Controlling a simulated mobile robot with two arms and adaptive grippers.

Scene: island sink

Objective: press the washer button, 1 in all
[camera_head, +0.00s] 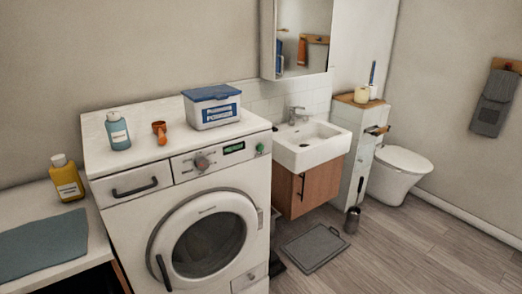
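The white washer (188,190) stands left of centre in the head view, its round door (205,243) shut. Its front panel has a grey dial (202,162), a small green display (234,148) and a round green washer button (260,148) near the panel's right end. Nothing covers the button. Neither my left nor my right gripper is in this view.
A counter (85,246) with a yellow bottle (67,178) adjoins at left. A sink (311,143) stands at right. Floor (395,262) is clear at lower right.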

